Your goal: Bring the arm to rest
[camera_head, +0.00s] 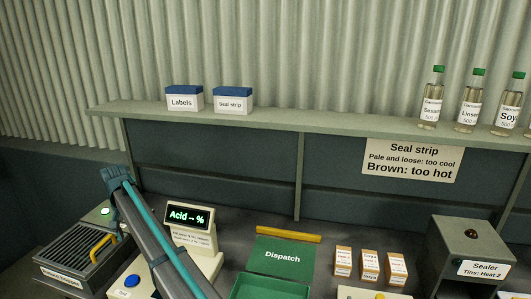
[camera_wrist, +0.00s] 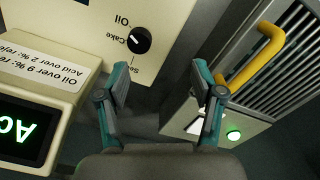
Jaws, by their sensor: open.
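My gripper (camera_wrist: 161,78) is open, with its two teal fingers apart and nothing between them in the wrist view. It hangs between the cream acid tester (camera_wrist: 40,80) and the grey grilled unit (camera_wrist: 270,75) with a yellow handle (camera_wrist: 255,58). In the head view my arm (camera_head: 160,235) slants from the bottom middle up to the left, in front of the benchtop. Its end is bent over left of the acid tester (camera_head: 190,240), and the gripper fingers cannot be made out clearly there.
The tester display reads "Acid -- %". A green light (camera_head: 105,211) glows on the grilled unit. A shelf (camera_head: 300,120) with bottles runs behind.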

